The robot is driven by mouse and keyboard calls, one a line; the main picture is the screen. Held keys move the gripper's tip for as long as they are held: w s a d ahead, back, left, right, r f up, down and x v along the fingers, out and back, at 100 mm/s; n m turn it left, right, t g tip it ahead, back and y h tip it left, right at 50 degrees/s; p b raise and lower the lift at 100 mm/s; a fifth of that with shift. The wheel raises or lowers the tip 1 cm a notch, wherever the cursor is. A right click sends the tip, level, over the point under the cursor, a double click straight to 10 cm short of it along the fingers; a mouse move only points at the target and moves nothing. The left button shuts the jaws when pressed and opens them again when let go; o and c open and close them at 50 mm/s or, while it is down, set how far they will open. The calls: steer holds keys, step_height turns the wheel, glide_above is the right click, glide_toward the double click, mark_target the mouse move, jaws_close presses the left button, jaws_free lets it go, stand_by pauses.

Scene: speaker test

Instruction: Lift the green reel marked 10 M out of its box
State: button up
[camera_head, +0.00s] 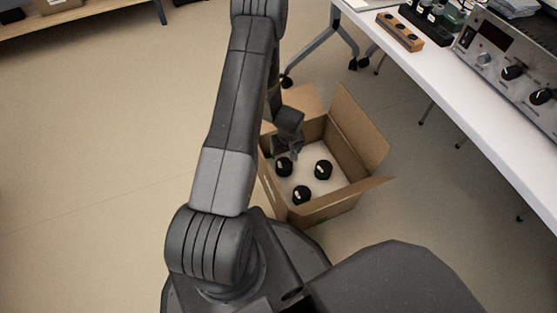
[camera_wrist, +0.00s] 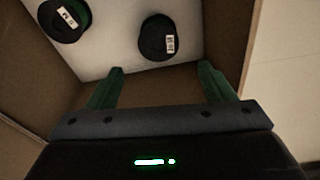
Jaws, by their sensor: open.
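An open cardboard box (camera_head: 326,208) stands on the floor with three dark round reels on its pale bottom: one at the left (camera_head: 284,167), one at the right (camera_head: 323,169) and one at the front (camera_head: 301,195). In the wrist view, one reel (camera_wrist: 64,20) at the upper left has a dark green side and a white label. Another, blacker reel (camera_wrist: 156,38) with a white label lies ahead of my fingertips. The label print is too small to read. My gripper (camera_head: 287,155) is over the box's left part. Its fingers (camera_wrist: 162,68) are apart with nothing between them.
The box flaps (camera_head: 362,130) stand up and outward around the opening. A white table (camera_head: 440,75) with instruments (camera_head: 515,70) and a wooden block (camera_head: 400,32) is at the right. A shelf (camera_head: 75,14) is at the upper left. The floor (camera_head: 90,160) at the left is clear.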

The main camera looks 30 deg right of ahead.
steer(key=f+b, duration=0.1)
steer(key=f, duration=0.3)
steer(key=w+f+b, duration=0.1)
steer(key=f+b, duration=0.1)
steer(key=f, duration=0.3)
steer(key=w+f+b, duration=0.1)
steer(key=f, duration=0.4)
steer(key=shift+w+d+f+b, duration=0.1)
steer(key=shift+w+d+b, duration=0.1)
steer(key=shift+d+b, duration=0.2)
steer(key=c, duration=0.8)
step_height(320, 180, up, 10)
steer(key=p, duration=0.3)
step_height(320, 180, up, 14)
steer(key=p, duration=0.5)
step_height(320, 180, up, 13)
steer(key=p, duration=1.2)
glide_above(284, 164)
